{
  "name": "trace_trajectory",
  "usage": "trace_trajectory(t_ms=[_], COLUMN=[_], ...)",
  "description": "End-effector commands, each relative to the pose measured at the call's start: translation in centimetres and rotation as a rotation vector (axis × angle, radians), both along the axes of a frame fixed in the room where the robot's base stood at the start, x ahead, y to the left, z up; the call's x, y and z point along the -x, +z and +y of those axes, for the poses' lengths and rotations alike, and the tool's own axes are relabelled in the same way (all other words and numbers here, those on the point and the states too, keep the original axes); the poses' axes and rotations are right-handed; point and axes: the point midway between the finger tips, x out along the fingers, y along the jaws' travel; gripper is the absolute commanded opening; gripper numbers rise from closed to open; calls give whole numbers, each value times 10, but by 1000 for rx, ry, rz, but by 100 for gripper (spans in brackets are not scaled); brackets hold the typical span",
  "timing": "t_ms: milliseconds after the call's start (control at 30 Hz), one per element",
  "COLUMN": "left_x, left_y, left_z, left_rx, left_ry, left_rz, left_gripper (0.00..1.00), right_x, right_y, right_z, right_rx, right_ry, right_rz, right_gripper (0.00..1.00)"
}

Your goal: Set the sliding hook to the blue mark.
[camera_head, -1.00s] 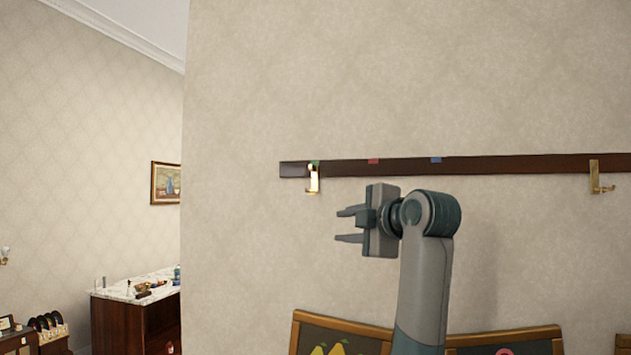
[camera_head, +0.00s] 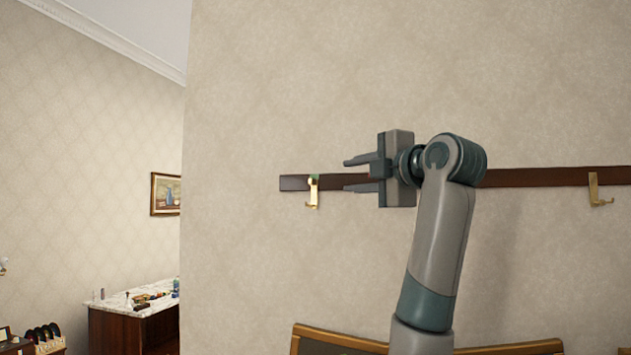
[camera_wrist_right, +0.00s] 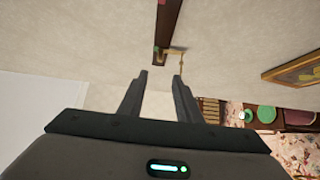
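A dark wooden rail (camera_head: 530,177) runs level across the wall. A brass hook (camera_head: 313,192) hangs near its left end by a small green mark; another brass hook (camera_head: 597,190) is on the right part. Which one slides I cannot tell. My right gripper (camera_head: 347,175) is open and empty, at rail height in the picture, right of the left hook with its fingers pointing left towards it. The right wrist view shows the rail (camera_wrist_right: 169,28) and left hook (camera_wrist_right: 180,58) beyond the open fingertips (camera_wrist_right: 160,77). My arm and gripper hide the rail's middle, including the blue mark. My left gripper is out of view.
Wood-framed boards (camera_head: 330,342) are low on the wall below the rail. A marble-topped cabinet (camera_head: 140,302) with small items and a framed picture (camera_head: 165,194) are farther back at left. The wall around the rail is clear.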

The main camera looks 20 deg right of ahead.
Motion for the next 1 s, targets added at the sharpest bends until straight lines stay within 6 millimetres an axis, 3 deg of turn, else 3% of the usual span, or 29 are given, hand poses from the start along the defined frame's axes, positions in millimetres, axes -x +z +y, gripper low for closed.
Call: trace_trajectory(t_ms=[1000], left_x=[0], left_y=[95], left_z=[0], left_rx=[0], left_ry=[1], left_rz=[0], left_gripper=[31], right_x=[-150], right_y=[3], right_z=[30], right_rx=[-1], right_ry=[2], right_rz=[3], right_gripper=[31])
